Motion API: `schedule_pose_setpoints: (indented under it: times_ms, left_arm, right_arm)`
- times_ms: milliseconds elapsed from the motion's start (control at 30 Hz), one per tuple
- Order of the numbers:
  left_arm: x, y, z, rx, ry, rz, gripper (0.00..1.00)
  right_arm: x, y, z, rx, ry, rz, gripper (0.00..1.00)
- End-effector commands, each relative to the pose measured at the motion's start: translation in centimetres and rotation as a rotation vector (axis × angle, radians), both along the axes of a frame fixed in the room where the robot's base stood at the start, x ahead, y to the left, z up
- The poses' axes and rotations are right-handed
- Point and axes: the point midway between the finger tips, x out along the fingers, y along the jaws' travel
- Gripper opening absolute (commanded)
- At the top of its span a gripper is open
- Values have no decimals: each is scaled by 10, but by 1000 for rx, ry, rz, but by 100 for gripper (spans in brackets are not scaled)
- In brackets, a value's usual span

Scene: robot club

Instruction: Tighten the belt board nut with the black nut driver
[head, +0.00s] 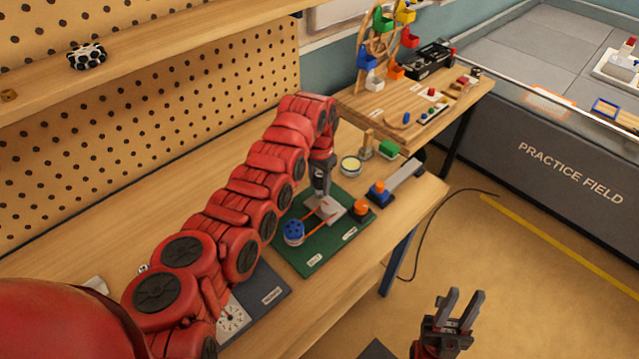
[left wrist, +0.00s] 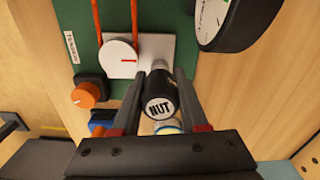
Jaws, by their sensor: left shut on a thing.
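The green belt board (head: 300,262) lies on the bench, with a blue pulley (head: 293,232), an orange belt, a pale plate and an orange knob (head: 361,208). My left gripper (head: 322,188) is above the pale plate. In the left wrist view its fingers (left wrist: 158,112) are shut on the black nut driver (left wrist: 157,92), whose end cap reads NUT. The driver points down at the pale plate (left wrist: 155,50), beside a white disc (left wrist: 118,58) with a red mark. The nut is hidden, so contact cannot be told. My right gripper (head: 460,308) is open and empty over the floor.
A dark board with a dial (head: 232,318) lies nearer on the bench, partly behind my left arm. Pegboard backs the bench.

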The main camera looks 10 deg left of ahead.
Motion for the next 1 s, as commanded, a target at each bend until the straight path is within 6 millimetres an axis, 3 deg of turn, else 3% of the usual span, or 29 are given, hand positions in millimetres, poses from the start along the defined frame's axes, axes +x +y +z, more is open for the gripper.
schedule_pose_setpoints:
  times_ms: [533,567,700,733,1000]
  left_arm:
    - [0,0,-2,0,-1,0,0]
    - [0,0,-2,0,-1,0,45]
    - [0,0,-2,0,-1,0,70]
    - [0,0,-2,0,-1,0,75]
    - [0,0,-2,0,-1,0,75]
  right_arm:
    - [0,0,-4,0,0,0,32]
    - [0,0,-4,0,0,0,32]
    - [0,0,-3,0,0,0,32]
    - [0,0,-3,0,0,0,32]
    - [0,0,-3,0,0,0,32]
